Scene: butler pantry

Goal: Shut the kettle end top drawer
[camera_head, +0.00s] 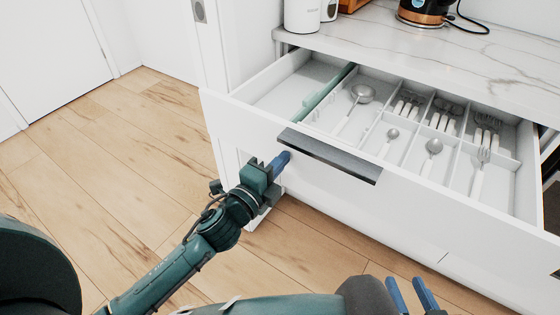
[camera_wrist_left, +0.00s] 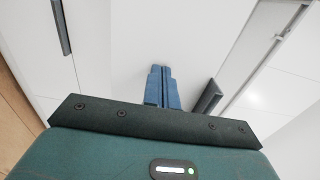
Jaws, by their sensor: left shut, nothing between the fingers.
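The top drawer (camera_head: 245,117) is pulled open, its white front facing me. It holds cutlery and utensils in a divided tray. Its dark bar handle (camera_head: 330,157) runs along the upper front. My left gripper (camera_head: 284,158) is shut and empty, its blue fingertips at the drawer front by the handle's left end. In the left wrist view the closed fingers (camera_wrist_left: 161,76) point at the white front, with a dark handle (camera_wrist_left: 207,98) just to their right. I cannot tell whether the tips touch. My right gripper (camera_head: 412,294) is low at the bottom edge, its two fingers apart and empty.
A marble counter (camera_head: 400,45) lies above the drawer, with a black and copper kettle (camera_head: 430,10) and a white canister (camera_head: 301,14) on it. Another dark handle (camera_wrist_left: 61,27) shows in the left wrist view. Wooden floor (camera_head: 110,150) is clear at the left.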

